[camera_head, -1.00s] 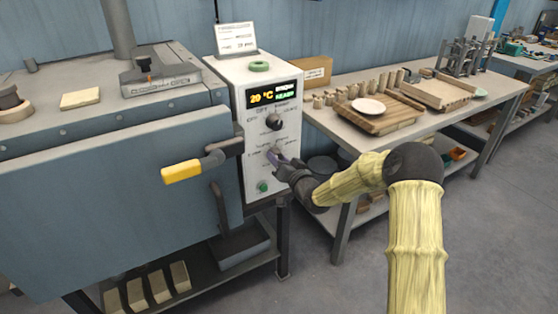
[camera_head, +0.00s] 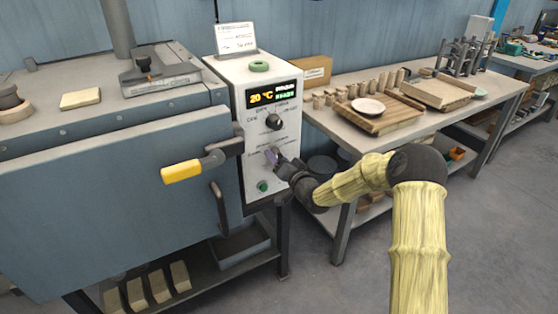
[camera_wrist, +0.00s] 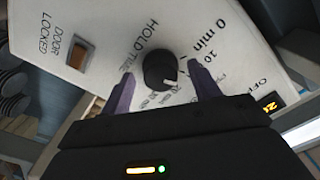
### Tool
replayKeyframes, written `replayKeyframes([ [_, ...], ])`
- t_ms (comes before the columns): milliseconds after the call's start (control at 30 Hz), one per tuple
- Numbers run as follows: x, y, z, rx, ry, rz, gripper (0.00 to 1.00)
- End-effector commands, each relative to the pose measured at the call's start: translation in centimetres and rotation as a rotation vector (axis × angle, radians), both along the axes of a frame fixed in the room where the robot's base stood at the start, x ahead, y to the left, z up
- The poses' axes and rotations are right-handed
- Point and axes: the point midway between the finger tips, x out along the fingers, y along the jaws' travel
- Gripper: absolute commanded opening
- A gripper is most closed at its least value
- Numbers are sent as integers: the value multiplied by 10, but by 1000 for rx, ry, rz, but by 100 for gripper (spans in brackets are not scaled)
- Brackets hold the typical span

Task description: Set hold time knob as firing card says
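The hold time knob (camera_wrist: 160,70) is black and round on the white control panel (camera_wrist: 110,25). Its white mark points to the lower right in the wrist view, on the side of the 10 and 20 min labels. My gripper (camera_wrist: 161,74) is open, with one purple finger on each side of the knob and visible gaps between. I cannot tell how deep the fingertips reach. In the head view, my gripper (camera_head: 272,155) hides most of this knob. The firing card (camera_head: 236,38) stands on top of the control box; its print is too small to read.
A second black knob (camera_head: 274,121) sits above, under the display (camera_head: 274,96) showing 20 °C. A green button (camera_head: 263,186) is below. The yellow door handle (camera_head: 182,172) juts out at the left. A workbench (camera_head: 440,127) stands at the right.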

Motion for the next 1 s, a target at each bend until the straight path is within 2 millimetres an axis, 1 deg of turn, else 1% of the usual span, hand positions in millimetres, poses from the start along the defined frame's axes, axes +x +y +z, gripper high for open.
replayKeyframes([
  [233,-3,-2,0,-1,-1,0,62],
  [367,-12,-8,0,-2,1,0,62],
  [667,-51,-35,0,-1,2,-1,62],
  [1000,-103,-70,-1,-2,2,-2,62],
])
